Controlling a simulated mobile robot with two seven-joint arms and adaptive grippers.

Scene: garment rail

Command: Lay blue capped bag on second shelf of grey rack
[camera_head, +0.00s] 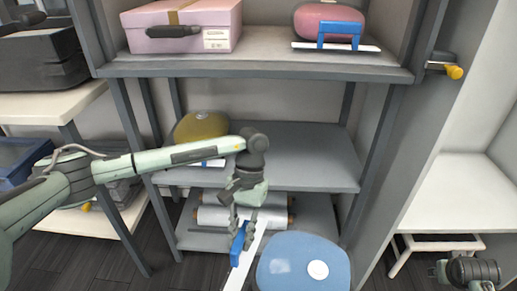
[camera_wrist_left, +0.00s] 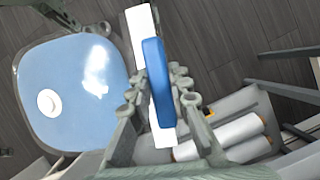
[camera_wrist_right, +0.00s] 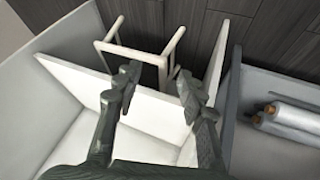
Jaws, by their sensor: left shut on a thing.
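The blue capped bag (camera_head: 302,265) has a white round cap and hangs in front of the grey rack's lower part. In the left wrist view the bag (camera_wrist_left: 72,92) is at the left, joined to a white strip with a blue handle (camera_wrist_left: 156,82). My left gripper (camera_head: 240,228) is shut on that blue handle, its fingers on both sides of it. The grey rack (camera_head: 260,72) stands ahead; its middle shelf (camera_head: 300,158) has bare room at the centre and right. My right gripper (camera_wrist_right: 155,85) is open and empty, beside a white shelf unit; it shows partly in the head view at lower right.
An olive bag (camera_head: 202,126) lies at the left of the middle shelf. A pink box (camera_head: 185,28) and a red bag (camera_head: 328,20) stand on the shelf above. White rolls (camera_head: 225,216) lie on the bottom shelf. A white stool (camera_head: 440,243) is at the right.

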